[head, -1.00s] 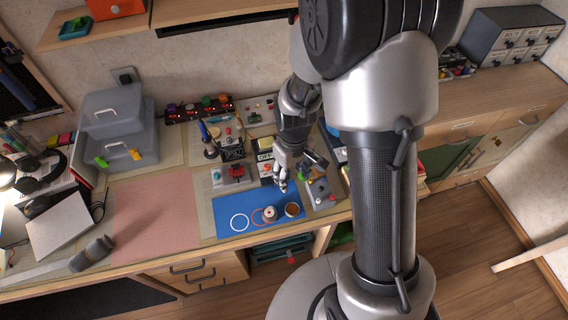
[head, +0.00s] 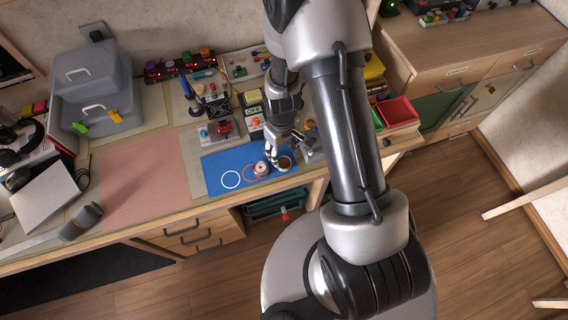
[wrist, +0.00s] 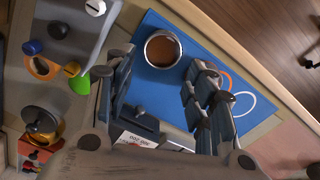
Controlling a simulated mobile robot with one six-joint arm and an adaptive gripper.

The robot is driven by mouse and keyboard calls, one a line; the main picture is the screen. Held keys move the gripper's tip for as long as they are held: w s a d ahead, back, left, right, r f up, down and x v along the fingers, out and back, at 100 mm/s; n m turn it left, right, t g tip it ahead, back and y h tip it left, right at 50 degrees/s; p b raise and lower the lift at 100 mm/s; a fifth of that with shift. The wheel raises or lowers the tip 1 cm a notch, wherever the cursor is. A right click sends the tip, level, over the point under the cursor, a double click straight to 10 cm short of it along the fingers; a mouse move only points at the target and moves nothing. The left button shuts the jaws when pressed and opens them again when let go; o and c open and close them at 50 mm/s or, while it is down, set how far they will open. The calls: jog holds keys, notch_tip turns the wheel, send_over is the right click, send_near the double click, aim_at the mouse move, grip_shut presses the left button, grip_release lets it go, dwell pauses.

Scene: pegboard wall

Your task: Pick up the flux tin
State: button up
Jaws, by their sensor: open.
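The flux tin, a small round open tin with brown contents (head: 285,163), stands upright on the right part of the blue mat (head: 215,176). In the wrist view the tin (wrist: 163,49) is at top centre, between the lines of the two fingers and just past their tips. My gripper (head: 273,158) is over the mat, close to the tin. In the wrist view the gripper (wrist: 162,70) is open and empty, with one finger on each side and the tin apart from both.
A pale spool (head: 261,169) stands left of the tin, near an orange ring and a white ring (head: 230,180) on the mat. A grey panel with knobs (wrist: 65,35) lies beside the mat. The pink mat (head: 145,175) is clear.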

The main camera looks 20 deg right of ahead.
aim_at(283, 162)
jog(key=f, duration=0.1)
jog(key=f+b, duration=0.1)
jog(key=f, duration=0.2)
jog(key=shift+s+f+b, duration=0.25)
jog(key=shift+f+b, duration=0.1)
jog(key=shift+f, duration=0.05)
jog(key=shift+r, duration=0.1)
jog(key=shift+c, duration=0.4)
jog(key=c, duration=0.7)
jog(key=shift+c, duration=0.2)
